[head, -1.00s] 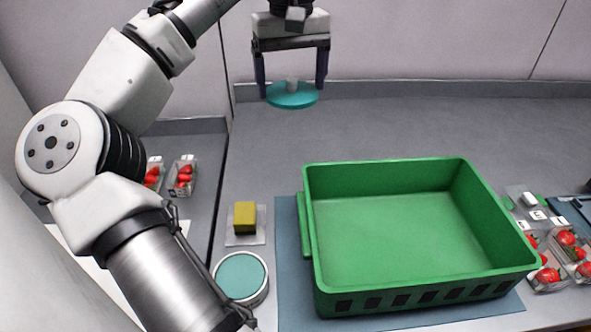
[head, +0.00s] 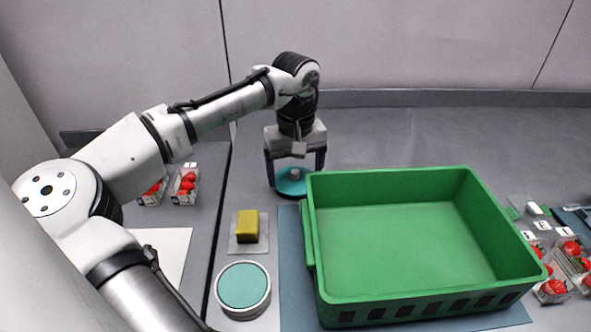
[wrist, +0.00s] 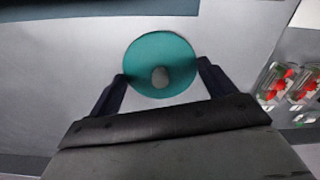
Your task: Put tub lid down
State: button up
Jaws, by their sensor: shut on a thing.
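The tub lid (head: 290,186) is a teal disc with a small grey knob; it also shows whole in the wrist view (wrist: 180,52). My gripper (head: 295,178) is shut on the lid, with one dark finger at each side of its rim. The lid is low, close to the grey worktop behind the crate's back left corner. I cannot tell whether it touches the worktop. In the wrist view my gripper (wrist: 162,72) has its fingers against the rim. A round tub (head: 243,288) with a teal top and pale rim stands at the front left.
A green crate (head: 312,250) stands on a blue mat (head: 289,270), just right of the lid. A yellow block (head: 247,226) sits on a small grey plate (head: 236,247). Punnets of strawberries stand left (head: 186,186) and right (head: 552,290). The worktop behind the crate is clear.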

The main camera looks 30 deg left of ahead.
aim_at(295, 173)
jog(key=shift+f, duration=0.2)
jog(key=o, duration=0.9)
notch_tip(295, 173, up, 12)
jog(key=shift+r+b, duration=0.1)
jog(key=shift+b, duration=0.25)
jog(key=shift+s, duration=0.1)
